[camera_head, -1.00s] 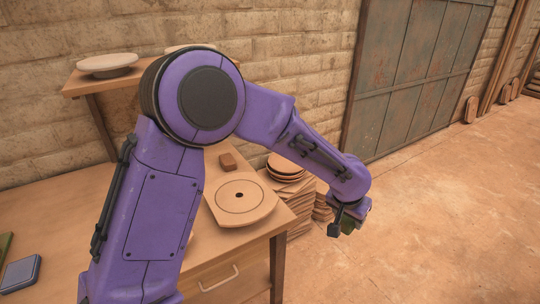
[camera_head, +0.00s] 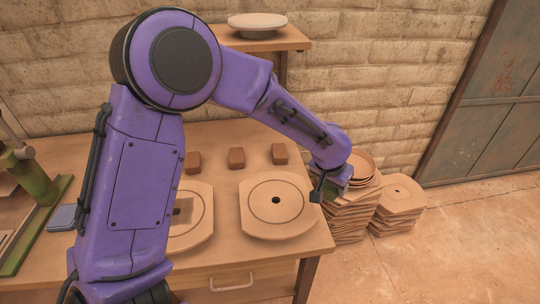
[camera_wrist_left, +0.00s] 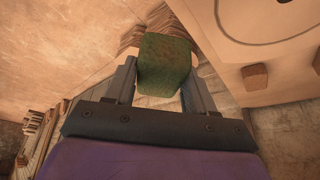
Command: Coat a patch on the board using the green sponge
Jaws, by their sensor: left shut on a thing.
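My left gripper (camera_head: 328,188) is shut on the green sponge (camera_wrist_left: 165,62), which sits between its two fingers in the left wrist view. In the head view the gripper is past the right edge of the table, near a stack of flat slabs. A pale board with a ring and a dark central hole (camera_head: 277,205) lies on the table to the left of the gripper. A second ringed board (camera_head: 196,228) lies left of it, partly hidden by my left arm, with a dark brown patch on its visible part. My right gripper is not in view.
Several small brown blocks (camera_head: 236,158) stand in a row behind the boards on the wooden table (camera_head: 225,257). Stacked slabs (camera_head: 398,195) stand on the floor to the right. A green metal device (camera_head: 35,180) and a blue-grey pad (camera_head: 62,217) are at left. A shelf (camera_head: 260,42) hangs behind.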

